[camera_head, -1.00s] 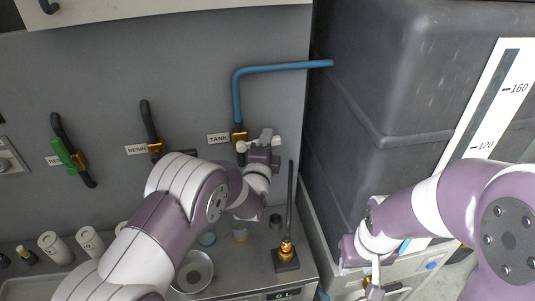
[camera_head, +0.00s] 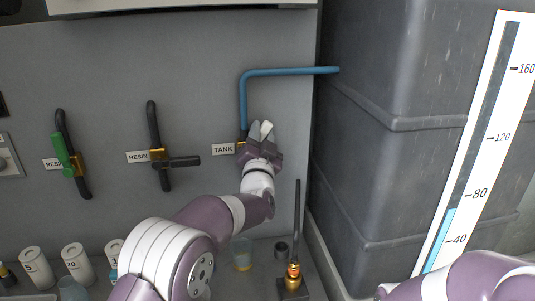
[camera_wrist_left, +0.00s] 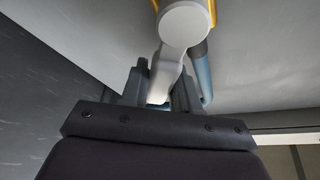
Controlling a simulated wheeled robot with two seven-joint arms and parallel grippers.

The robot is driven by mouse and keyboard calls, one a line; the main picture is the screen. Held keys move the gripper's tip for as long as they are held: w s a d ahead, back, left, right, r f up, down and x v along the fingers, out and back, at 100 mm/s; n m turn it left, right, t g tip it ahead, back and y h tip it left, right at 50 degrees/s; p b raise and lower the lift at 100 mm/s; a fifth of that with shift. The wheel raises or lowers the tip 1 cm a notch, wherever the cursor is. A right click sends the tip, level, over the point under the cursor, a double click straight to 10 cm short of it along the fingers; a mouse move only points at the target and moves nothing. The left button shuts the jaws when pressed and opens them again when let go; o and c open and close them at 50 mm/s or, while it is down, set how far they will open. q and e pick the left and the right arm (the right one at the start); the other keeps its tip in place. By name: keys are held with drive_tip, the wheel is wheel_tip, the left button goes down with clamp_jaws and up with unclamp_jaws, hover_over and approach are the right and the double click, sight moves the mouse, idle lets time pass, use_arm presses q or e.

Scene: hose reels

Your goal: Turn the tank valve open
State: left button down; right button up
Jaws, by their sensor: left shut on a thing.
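The tank valve sits below the blue pipe (camera_head: 244,108), beside the TANK label (camera_head: 223,149); its brass body (camera_head: 242,138) is mostly hidden behind my left gripper. Its pale grey lever (camera_head: 266,128) shows between the fingers in the head view. In the left wrist view the lever (camera_wrist_left: 166,65) runs from a round hub (camera_wrist_left: 184,24) down between the fingers. My left gripper (camera_head: 261,136) is shut on this lever, fingers pointing up at the wall. My right gripper is out of view; only its arm shows at the lower right.
Two RESIN valves, one with a green lever (camera_head: 64,155) and one with a black lever (camera_head: 182,162), are to the left. A dark tank (camera_head: 375,90) with a gauge (camera_head: 453,210) stands right. A brass-based upright rod (camera_head: 293,270) and bottles (camera_head: 36,268) stand below.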

use_arm(q)
drive_tip(key=n+y+b, duration=0.1)
drive_tip(key=a+n+y+b, duration=0.1)
drive_tip(key=n, duration=0.1)
drive_tip(key=a+n+b, duration=0.1)
drive_tip(key=n, duration=0.1)
drive_tip(key=shift+s+y, duration=0.15)
drive_tip(key=shift+y, duration=0.25)
drive_tip(key=shift+s+a+r+n+y+b, duration=0.1)
drive_tip(key=shift+a+n+y+b, duration=0.2)
drive_tip(key=shift+n, duration=0.45)
drive_tip(key=shift+a+r+n+y+b, duration=0.1)
drive_tip(key=shift+a+n+y+b, duration=0.25)
drive_tip(key=shift+n, duration=0.45)
drive_tip(key=shift+s+a+n+y+b, duration=0.15)
drive_tip(key=shift+n+y+b, duration=0.25)
drive_tip(key=shift+n, duration=0.35)
drive_tip(key=shift+w, duration=0.1)
drive_tip(key=c, duration=0.9)
unclamp_jaws()
drive_tip(key=shift+a+r+y, duration=0.1)
drive_tip(key=shift+r+y, duration=0.05)
drive_tip(key=shift+y, duration=0.1)
drive_tip(key=b+v, duration=0.1)
drive_tip(key=v, duration=1.2)
drive_tip(key=shift+a, duration=0.1)
